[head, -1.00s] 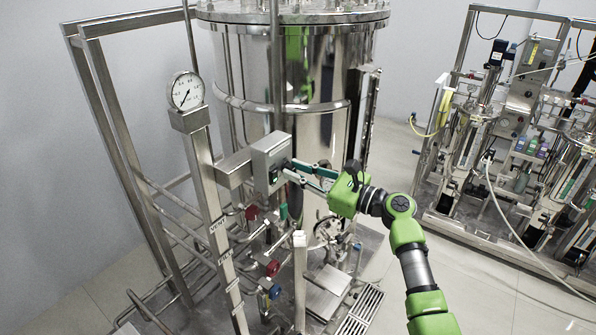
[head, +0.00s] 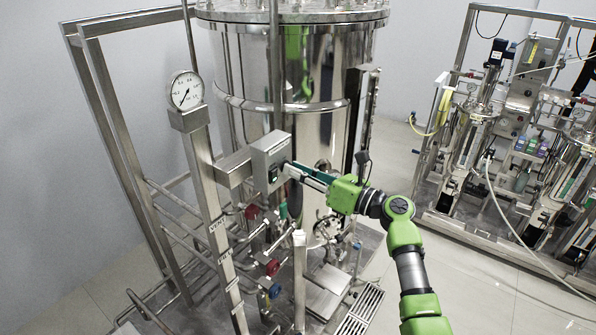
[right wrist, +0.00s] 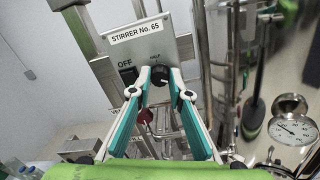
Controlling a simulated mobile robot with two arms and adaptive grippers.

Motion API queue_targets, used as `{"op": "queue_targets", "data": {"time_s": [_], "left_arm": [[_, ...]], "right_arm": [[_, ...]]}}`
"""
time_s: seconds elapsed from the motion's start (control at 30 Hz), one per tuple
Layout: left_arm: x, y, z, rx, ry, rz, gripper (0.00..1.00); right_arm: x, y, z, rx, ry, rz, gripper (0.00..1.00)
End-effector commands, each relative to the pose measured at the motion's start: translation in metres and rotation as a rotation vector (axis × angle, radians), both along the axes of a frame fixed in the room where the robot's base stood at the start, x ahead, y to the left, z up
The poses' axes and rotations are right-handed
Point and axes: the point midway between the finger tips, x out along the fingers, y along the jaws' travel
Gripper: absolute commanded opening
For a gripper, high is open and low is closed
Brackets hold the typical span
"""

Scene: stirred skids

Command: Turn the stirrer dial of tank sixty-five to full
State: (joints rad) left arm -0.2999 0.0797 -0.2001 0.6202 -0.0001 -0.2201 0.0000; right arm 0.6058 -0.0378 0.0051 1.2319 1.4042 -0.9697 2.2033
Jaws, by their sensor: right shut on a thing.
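The stirrer box is a grey metal box (head: 270,160) on a bracket in front of the big steel tank (head: 300,75). In the right wrist view its plate (right wrist: 180,46) reads "STIRRER No. 65", with "OFF" and a small "HALF" label. The black dial (right wrist: 159,77) sits on this plate, between the fingertips of my right gripper (right wrist: 160,80). My right gripper (head: 287,168) is shut on the dial at the box face. In the head view the fingers mostly hide the dial. The dial's pointer setting is too small to tell. My left gripper is not in view.
A round gauge (head: 187,91) stands on a steel post left of the box. Pipes and valves with red and blue handles (head: 272,267) lie below. A second skid (head: 510,130) stands at the right. Floor between the skids is clear.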

Motion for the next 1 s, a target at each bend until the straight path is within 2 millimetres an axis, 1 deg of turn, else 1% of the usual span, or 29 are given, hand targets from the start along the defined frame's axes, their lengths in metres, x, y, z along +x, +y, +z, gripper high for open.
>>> {"op": "queue_targets", "data": {"time_s": [0.03,0.37,0.4,0.43,0.8,0.87,1.0], "left_arm": [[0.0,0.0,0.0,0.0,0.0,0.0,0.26],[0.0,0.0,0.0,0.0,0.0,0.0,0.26],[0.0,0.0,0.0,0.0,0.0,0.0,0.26],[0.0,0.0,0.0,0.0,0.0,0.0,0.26],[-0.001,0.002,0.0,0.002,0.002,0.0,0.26],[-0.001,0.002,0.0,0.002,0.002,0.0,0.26],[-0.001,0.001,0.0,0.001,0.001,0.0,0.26]], "right_arm": [[-0.001,0.0,-0.002,0.0,0.006,0.002,0.0],[-0.001,0.001,-0.003,0.0,0.007,0.002,0.0],[-0.001,0.001,-0.003,0.0,0.007,0.002,0.28],[-0.001,0.0,-0.003,0.0,0.007,0.002,0.35],[-0.001,-0.002,-0.001,0.001,0.003,0.0,0.35],[-0.003,-0.005,-0.002,0.001,0.003,0.0,0.35],[-0.015,-0.023,-0.004,-0.001,0.004,-0.003,0.35]]}}
